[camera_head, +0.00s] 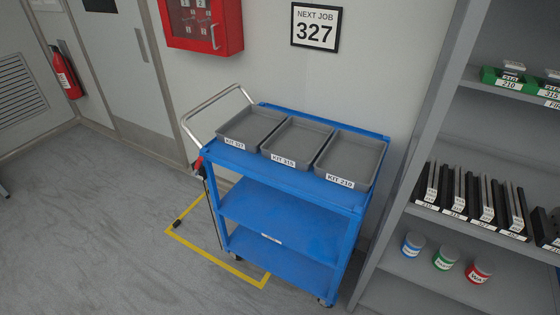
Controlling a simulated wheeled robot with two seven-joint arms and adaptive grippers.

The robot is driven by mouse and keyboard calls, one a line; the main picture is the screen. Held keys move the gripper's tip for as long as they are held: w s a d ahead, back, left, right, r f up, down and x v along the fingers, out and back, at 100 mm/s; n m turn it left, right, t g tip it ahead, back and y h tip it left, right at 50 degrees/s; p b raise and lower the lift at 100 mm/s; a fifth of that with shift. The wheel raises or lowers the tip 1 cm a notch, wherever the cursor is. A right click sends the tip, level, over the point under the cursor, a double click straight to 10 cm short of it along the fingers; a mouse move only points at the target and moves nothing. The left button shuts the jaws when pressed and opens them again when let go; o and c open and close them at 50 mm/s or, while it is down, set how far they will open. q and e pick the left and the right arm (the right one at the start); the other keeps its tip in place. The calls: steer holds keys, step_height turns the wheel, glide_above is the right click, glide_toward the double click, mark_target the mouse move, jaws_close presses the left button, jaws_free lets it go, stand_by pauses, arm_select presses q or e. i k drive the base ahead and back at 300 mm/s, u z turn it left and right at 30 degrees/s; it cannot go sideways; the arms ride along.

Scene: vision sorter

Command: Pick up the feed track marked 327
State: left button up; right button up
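Several upright, thin grey-and-black feed tracks stand in a row of black holders on the middle shelf of the grey rack at the right. The label under the third one from the left appears to read 327, and I take this as the feed track marked 327 (487,200). To its left is a track whose label appears to read 315 (457,192). Further left is one that appears to read 210 (432,185). The small print on the tracks themselves is hard to read. Neither of my grippers is in view.
A blue cart (285,252) holds three grey trays labelled KIT 327 (233,138), KIT 315 (275,148) and KIT 210 (325,166). A wall sign (316,27) reads NEXT JOB 327. Three small jars (446,258) stand on the lower shelf.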

mark_target(485, 209)
steer(key=z, duration=1.45)
